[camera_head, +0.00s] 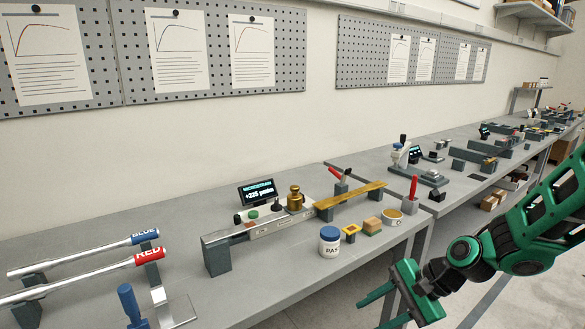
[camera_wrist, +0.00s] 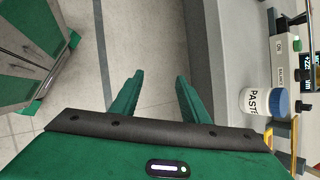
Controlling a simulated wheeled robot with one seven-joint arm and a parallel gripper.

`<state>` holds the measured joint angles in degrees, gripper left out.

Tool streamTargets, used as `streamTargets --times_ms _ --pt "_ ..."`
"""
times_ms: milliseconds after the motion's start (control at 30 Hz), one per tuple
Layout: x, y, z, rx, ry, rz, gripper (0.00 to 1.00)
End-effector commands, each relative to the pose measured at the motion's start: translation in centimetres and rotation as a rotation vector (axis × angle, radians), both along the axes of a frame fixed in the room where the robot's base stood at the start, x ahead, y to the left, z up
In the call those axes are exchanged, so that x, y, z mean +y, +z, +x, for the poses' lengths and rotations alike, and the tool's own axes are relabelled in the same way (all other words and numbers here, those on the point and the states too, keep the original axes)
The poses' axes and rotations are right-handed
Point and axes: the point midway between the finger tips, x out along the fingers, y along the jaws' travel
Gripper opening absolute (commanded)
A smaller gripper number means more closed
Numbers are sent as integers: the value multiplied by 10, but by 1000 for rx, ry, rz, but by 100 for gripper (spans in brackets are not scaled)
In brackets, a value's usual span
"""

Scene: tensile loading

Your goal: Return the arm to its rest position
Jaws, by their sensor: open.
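My gripper (camera_head: 378,303) is green and hangs in front of the bench's front edge, at the lower right of the head view. In the wrist view its two fingers (camera_wrist: 153,95) are spread apart with bare floor between them. Nothing is held. My green arm comes in from the right edge of the head view, with the elbow bent and the forearm clear of the bench.
The grey bench (camera_head: 130,228) carries a paste jar (camera_head: 329,240), a brass weight (camera_head: 295,198), a strain readout (camera_head: 258,192), a yellow bar (camera_head: 350,199), and red (camera_head: 148,256) and blue (camera_head: 145,237) handled tools. The jar stands nearest the gripper. The floor (camera_wrist: 150,50) below the gripper is clear.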

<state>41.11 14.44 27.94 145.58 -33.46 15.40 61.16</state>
Motion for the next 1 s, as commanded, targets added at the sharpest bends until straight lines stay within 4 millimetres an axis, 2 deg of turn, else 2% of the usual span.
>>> streamTargets --times_ms 133,233,500,633,800,1000 --pt "-53 -1 -24 -31 136 -240 41" --pt "-89 7 -43 -35 218 -374 41" --pt "-167 54 -103 -11 392 -623 41" --pt "-193 80 -139 4 453 -679 41" --pt "-212 104 -182 13 514 -691 41" --pt "-220 114 -209 16 546 -675 41"
